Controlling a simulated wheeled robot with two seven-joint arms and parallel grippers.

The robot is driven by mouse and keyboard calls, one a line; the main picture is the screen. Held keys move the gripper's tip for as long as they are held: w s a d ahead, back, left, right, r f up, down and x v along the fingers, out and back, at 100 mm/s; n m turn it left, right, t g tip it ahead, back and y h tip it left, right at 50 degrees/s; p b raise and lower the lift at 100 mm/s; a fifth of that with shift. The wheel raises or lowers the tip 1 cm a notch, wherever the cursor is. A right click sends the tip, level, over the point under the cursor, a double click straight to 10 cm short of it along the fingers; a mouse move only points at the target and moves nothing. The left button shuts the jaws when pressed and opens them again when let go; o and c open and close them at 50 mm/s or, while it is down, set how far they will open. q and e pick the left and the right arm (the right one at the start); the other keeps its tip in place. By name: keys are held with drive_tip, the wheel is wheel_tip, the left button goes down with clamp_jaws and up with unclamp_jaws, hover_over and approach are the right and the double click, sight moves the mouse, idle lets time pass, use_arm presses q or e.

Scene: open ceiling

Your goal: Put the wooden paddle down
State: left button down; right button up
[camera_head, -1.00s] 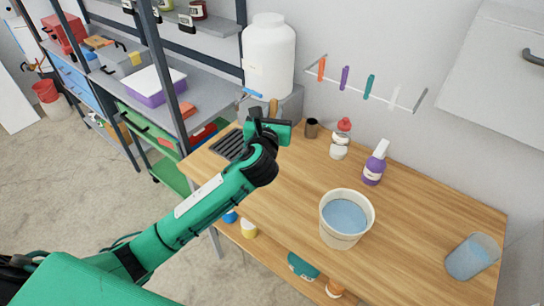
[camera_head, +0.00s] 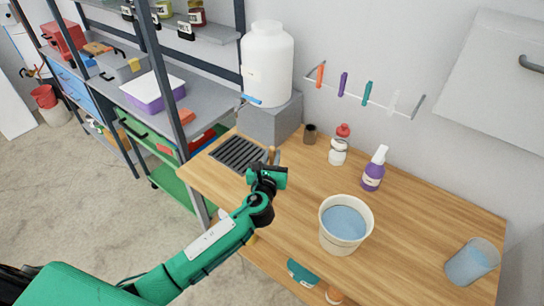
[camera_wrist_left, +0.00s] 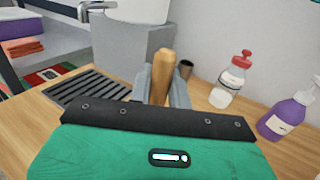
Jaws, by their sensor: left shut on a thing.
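My left gripper (camera_head: 272,160) is above the left part of the wooden table, just right of the dark slatted grate. It is shut on the wooden paddle (camera_wrist_left: 162,72). In the left wrist view the paddle's rounded light-brown end stands up between the two grey fingers. The rest of the paddle is hidden behind the gripper body, so I cannot tell whether it touches the table. In the head view only a small bit of it shows at the fingertips. My right gripper is not in view.
The slatted grate (camera_head: 238,153) lies left of the gripper. A bucket of water (camera_head: 340,240), a purple spray bottle (camera_head: 373,172), a white bottle with a red top (camera_head: 338,155) and a brown cup (camera_head: 309,134) stand to the right. A white tank (camera_head: 267,65) stands behind.

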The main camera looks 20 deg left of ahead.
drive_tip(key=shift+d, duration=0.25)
use_arm(q)
drive_tip(key=c, duration=1.3)
unclamp_jaws()
drive_tip(key=shift+f, duration=0.15)
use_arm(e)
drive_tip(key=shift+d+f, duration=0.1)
use_arm(q)
drive_tip(key=shift+s, duration=0.2)
drive_tip(key=s+d+b, duration=0.1)
drive_tip(key=s+b, duration=0.1)
drive_tip(key=s, duration=0.9)
drive_tip(key=shift+s+d+r, duration=0.2)
drive_tip(key=shift+s+d, duration=0.05)
drive_tip(key=shift+s, duration=0.05)
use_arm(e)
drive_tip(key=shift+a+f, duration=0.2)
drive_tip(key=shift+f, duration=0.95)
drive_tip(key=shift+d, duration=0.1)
use_arm(q)
drive_tip(key=shift+a, duration=0.1)
